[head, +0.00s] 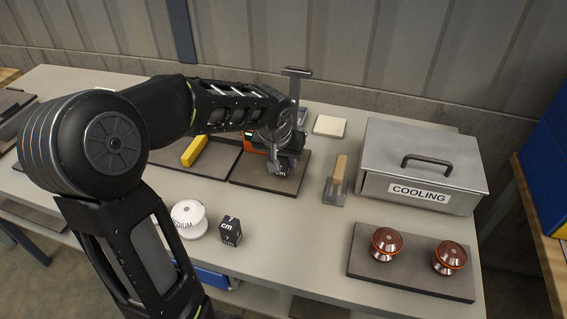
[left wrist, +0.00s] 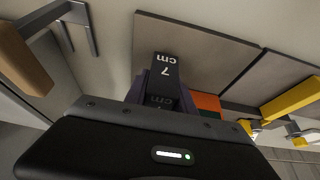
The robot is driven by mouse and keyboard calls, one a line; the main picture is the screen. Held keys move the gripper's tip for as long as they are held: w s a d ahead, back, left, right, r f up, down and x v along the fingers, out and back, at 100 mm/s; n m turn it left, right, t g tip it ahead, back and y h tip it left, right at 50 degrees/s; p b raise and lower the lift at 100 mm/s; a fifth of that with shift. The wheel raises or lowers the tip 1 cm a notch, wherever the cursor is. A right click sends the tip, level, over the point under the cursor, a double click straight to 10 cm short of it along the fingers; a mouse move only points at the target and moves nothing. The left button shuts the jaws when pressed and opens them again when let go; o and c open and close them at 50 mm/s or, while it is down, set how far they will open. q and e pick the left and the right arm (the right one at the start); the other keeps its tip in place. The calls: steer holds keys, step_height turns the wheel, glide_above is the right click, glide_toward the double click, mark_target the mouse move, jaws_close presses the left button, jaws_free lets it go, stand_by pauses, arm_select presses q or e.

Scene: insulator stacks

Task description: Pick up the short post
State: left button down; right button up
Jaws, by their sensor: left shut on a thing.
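My left gripper (head: 283,160) is over a dark mat (head: 262,181) at the middle of the table. It is shut on a black post marked "7 cm" (head: 281,172), partly hidden by the gripper. In the left wrist view this post (left wrist: 164,70) sits between the fingers, its white label readable upside down. I cannot tell whether it touches the mat. A second black block marked "7 cm" (head: 230,231) stands on the table front, beside a white spool-like piece (head: 189,220). My right gripper is not in view.
A yellow bar (head: 194,151) lies on the left mat. A wooden-handled tool (head: 337,180) lies right of the gripper. A metal "COOLING" box (head: 424,163) stands back right; two brown insulators (head: 385,244) (head: 449,257) stand on the front right mat (head: 412,277).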

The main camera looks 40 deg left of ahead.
arm_select(q)
step_height(320, 180, up, 8)
steer(key=shift+r, duration=0.25)
stand_by(0.5)
